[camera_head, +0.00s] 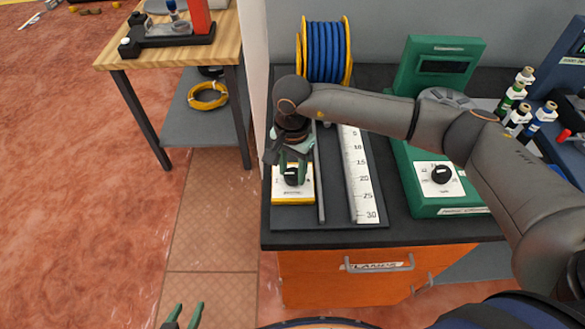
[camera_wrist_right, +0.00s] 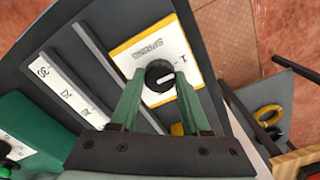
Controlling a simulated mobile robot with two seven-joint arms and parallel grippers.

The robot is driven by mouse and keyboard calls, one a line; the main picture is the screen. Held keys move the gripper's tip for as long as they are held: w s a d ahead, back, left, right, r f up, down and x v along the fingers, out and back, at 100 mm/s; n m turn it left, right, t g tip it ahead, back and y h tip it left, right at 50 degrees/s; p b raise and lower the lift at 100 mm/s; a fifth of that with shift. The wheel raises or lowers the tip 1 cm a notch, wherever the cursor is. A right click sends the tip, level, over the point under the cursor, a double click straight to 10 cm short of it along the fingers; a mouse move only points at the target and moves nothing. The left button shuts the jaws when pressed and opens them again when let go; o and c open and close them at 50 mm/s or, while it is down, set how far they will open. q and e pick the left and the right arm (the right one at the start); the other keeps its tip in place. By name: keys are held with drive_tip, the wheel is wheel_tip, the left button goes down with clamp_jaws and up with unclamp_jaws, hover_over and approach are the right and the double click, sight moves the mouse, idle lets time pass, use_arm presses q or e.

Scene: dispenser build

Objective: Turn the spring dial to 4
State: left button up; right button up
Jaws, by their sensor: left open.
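A black dial knob (camera_wrist_right: 159,76) with a white pointer mark stands on a white plate with a yellow border (camera_head: 292,197). My right gripper (camera_head: 293,166) reaches down over this plate from above. Its green fingers (camera_wrist_right: 160,76) lie on both sides of the knob and appear to touch it. My left gripper (camera_head: 185,314) is open and empty at the bottom edge, far from the plate.
A white ruler strip (camera_head: 358,175) and a grey rail lie right of the plate. A green device (camera_head: 431,186) with its own black dial stands further right. A blue-wound spool (camera_head: 325,50) stands behind. A wooden table (camera_head: 180,52) is at the left; floor lies between.

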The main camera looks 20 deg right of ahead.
clamp_jaws()
idle(0.3)
